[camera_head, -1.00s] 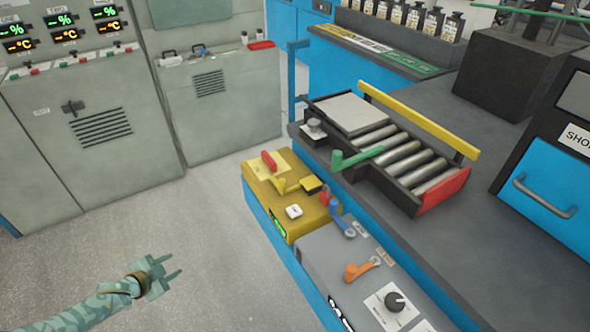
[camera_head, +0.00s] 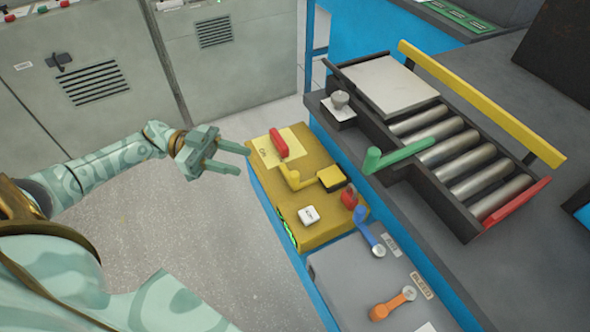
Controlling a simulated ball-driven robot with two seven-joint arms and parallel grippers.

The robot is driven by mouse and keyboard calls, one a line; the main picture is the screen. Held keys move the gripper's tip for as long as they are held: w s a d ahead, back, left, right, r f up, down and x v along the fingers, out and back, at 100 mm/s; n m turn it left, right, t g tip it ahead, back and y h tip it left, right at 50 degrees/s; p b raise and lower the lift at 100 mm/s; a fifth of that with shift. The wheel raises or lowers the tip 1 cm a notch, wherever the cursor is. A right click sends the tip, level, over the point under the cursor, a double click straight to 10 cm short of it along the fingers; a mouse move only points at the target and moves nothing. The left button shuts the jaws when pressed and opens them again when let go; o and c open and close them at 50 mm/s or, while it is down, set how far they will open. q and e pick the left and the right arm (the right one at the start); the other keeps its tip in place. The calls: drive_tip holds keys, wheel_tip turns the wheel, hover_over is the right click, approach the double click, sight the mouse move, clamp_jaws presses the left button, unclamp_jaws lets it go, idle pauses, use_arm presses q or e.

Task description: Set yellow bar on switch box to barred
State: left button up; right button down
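The yellow switch box (camera_head: 318,235) stands against the side of the dark counter. A small yellow bar (camera_head: 294,179) is on its top, slanting from near the red handle toward the yellow button; I cannot read its setting. My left gripper (camera_head: 243,159) is open and empty, its two fingers pointing right at the box's far left edge. It is left of the yellow bar and appears apart from it. My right gripper is not in view.
On the box are a red handle (camera_head: 279,143), a yellow button (camera_head: 332,178) and a white button (camera_head: 309,215). Blue (camera_head: 368,232) and orange (camera_head: 393,304) levers are on the grey box nearer. A green lever (camera_head: 398,153) juts out from the roller tray (camera_head: 446,193). Left floor is clear.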

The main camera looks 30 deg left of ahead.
sight(295, 174)
use_arm(q)
drive_tip(key=x, duration=1.3)
drive_tip(key=shift+w+d+b, duration=0.1)
drive_tip(key=shift+d+b, duration=0.15)
drive_tip(key=shift+b, duration=0.1)
